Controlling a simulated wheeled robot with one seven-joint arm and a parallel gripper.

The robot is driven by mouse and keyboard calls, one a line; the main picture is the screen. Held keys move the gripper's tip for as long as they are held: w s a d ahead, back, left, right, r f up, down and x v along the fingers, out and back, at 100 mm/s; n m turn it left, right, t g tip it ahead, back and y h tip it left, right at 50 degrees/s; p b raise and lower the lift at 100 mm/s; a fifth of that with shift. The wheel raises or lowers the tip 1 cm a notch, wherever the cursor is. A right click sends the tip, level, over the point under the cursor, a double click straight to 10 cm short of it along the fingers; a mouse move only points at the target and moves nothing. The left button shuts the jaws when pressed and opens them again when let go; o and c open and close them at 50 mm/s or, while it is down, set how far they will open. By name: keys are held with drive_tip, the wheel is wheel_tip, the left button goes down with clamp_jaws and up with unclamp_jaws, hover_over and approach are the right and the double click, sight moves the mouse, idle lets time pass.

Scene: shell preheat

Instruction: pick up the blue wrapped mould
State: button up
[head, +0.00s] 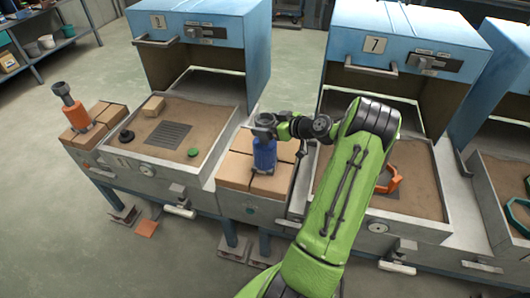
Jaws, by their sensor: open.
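The blue wrapped mould (265,155) stands upright on tan blocks between two sand-filled trays, near the middle of the head view. My gripper (266,128) is directly above it, at the end of my green arm. The jaws are open at the mould's top. The gripper hides the top of the mould, and I cannot tell whether the jaws touch it.
Blue ovens 9 (199,38) and 7 (401,45) stand behind the trays. The left tray (232,128) holds a grate, a block and small knobs. An orange clamp-like piece (392,178) lies in the right tray. An orange mould (73,108) stands at far left.

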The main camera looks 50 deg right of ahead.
sight(261, 122)
drive_tip(key=x, duration=0.3)
drive_tip(key=shift+w+f, duration=0.15)
drive_tip(key=shift+w, duration=0.1)
drive_tip(key=shift+s, duration=0.1)
drive_tip(key=shift+c, duration=0.2)
clamp_jaws()
